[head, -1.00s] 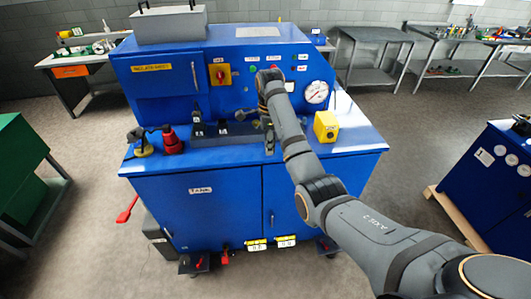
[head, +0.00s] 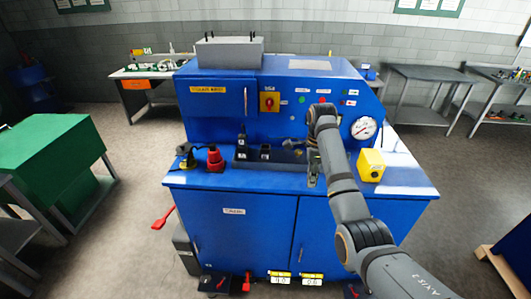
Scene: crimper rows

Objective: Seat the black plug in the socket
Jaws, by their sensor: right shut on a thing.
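My right gripper (head: 314,180) points down over the right end of the dark tray (head: 243,166) on the blue machine's worktop. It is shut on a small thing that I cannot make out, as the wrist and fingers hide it. Two small black pieces with pale labels stand on the tray: a taller one (head: 241,147) and a lower block (head: 265,153) beside it. I cannot tell which of these is the socket, nor clearly identify the black plug. My left gripper is out of view.
A red knobbed piece (head: 215,159) and a yellow-based piece with a black top (head: 186,158) stand left of the tray. A brass-coloured part (head: 291,144) is behind it. A yellow box (head: 371,165) stands close right of my gripper. The worktop's front strip is clear.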

